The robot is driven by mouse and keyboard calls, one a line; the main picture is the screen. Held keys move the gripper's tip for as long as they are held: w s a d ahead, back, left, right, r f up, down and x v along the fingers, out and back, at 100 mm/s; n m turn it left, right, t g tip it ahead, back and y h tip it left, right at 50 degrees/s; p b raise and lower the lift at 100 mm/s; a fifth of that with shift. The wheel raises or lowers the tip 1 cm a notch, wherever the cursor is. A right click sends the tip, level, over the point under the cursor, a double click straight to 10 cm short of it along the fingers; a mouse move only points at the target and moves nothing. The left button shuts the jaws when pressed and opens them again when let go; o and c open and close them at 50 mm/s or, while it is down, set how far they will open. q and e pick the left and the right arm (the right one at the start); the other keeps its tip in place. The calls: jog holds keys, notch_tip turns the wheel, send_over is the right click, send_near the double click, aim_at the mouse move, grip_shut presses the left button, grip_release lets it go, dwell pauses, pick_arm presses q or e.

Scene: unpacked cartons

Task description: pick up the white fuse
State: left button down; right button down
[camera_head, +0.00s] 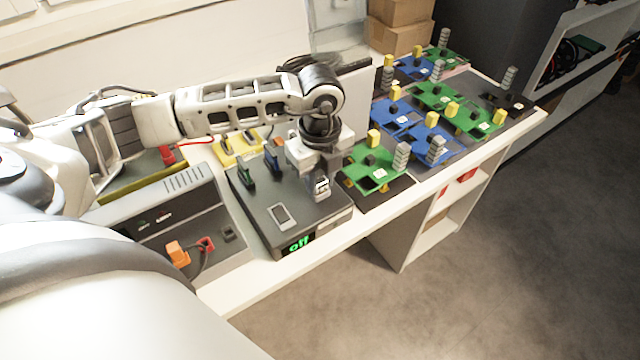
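My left gripper (321,190) points down over the right part of a dark tester box (258,212), whose front display reads "off" in green. A small pale piece shows at the fingertips; I cannot tell whether it is the white fuse or part of the gripper. A green fuse-like piece (246,171) and a blue one (272,160) stand upright on the box, left of the gripper. A pale rectangular frame (283,215) lies on its top. I cannot make out the white fuse with certainty. My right gripper is not in view.
Green and blue circuit boards (372,167) with yellow and grey upright parts cover the table to the right. A grey device (180,215) with an orange plug (177,254) stands left. Cardboard boxes (398,38) are at the back. The table's front edge (290,275) is clear.

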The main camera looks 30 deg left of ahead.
aim_at(323, 182)
pick_arm(q)
jog(key=shift+r, duration=0.1)
jog(key=shift+r, duration=0.2)
jog(key=r, duration=0.3)
jog(key=shift+d+r, duration=0.15)
jog(key=shift+d, duration=0.25)
jog(key=s+d+r+b, duration=0.1)
jog(key=s+d+r, duration=0.2)
jog(key=d+r, duration=0.6)
jog(key=d, duration=0.4)
jog(key=shift+s, duration=0.15)
jog(key=shift+a, duration=0.1)
